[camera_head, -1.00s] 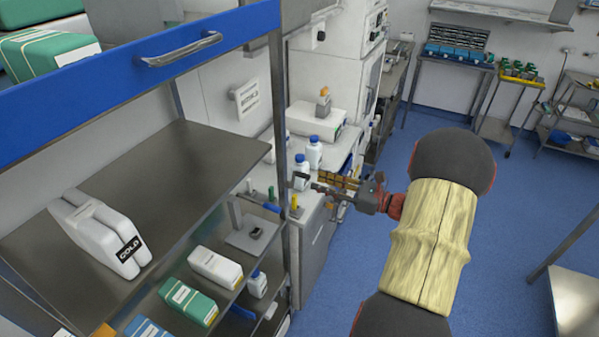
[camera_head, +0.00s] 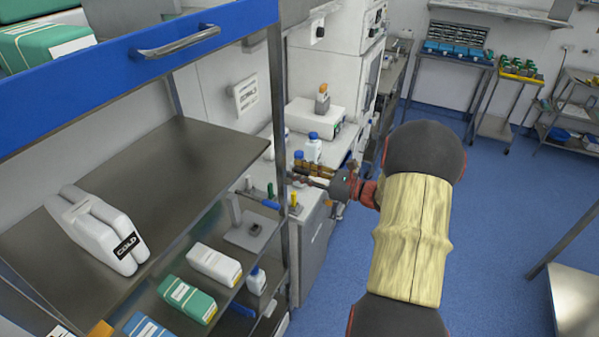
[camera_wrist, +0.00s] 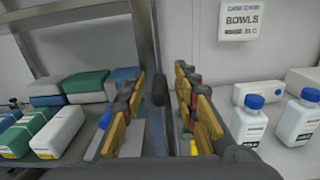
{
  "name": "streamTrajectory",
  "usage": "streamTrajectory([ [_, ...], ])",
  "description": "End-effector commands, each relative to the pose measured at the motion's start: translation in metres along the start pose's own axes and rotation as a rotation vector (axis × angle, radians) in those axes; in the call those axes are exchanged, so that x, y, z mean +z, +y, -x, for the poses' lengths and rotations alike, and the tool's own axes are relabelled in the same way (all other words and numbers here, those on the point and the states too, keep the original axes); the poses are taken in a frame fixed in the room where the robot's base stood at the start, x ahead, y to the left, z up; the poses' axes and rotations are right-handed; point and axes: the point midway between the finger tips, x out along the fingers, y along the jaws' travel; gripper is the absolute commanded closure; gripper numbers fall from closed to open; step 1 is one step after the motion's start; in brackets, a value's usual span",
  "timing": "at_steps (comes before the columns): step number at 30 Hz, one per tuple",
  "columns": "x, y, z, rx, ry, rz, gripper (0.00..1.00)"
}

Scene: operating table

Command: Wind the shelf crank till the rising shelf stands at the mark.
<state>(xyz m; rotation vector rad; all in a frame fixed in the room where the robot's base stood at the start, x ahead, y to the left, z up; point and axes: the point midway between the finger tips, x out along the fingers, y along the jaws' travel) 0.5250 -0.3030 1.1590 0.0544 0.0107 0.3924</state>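My gripper (camera_head: 306,175) is at the right post (camera_head: 278,130) of the shelf unit. In the wrist view its yellow-padded fingers (camera_wrist: 160,112) stand apart, open. A dark upright knob (camera_wrist: 160,88), seemingly the crank's handle, shows in the gap between them, with space on both sides. Whether it is between the pads or beyond them I cannot tell. In the head view my gripper hides the crank. A metal shelf (camera_head: 165,165) carries a white jug labelled "COLD" (camera_head: 98,228); I cannot tell if this is the rising shelf. No mark can be made out clearly.
A lower shelf holds a white box (camera_head: 214,264) and a green box (camera_head: 187,298). A counter behind the post carries white blue-capped bottles (camera_head: 313,148), also in the wrist view (camera_wrist: 299,118). A blue-fronted shelf (camera_head: 130,65) hangs above.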

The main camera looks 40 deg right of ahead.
Motion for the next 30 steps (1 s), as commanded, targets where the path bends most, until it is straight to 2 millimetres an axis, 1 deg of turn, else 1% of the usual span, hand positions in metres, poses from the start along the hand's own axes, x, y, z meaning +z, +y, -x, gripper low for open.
streamTrajectory([
  [2,0.0,0.0,0.0001,0.0,0.0,0.0,0.76],
  [12,-0.0001,-0.0002,0.0003,0.0,0.0,0.0,0.95],
  [15,0.0,-0.0002,0.0003,-0.001,0.0,0.0,1.0],
  [25,0.0,-0.0003,0.0004,-0.001,0.0,0.005,1.0],
  [30,0.0001,0.001,0.0004,-0.001,0.0,0.04,1.0],
])
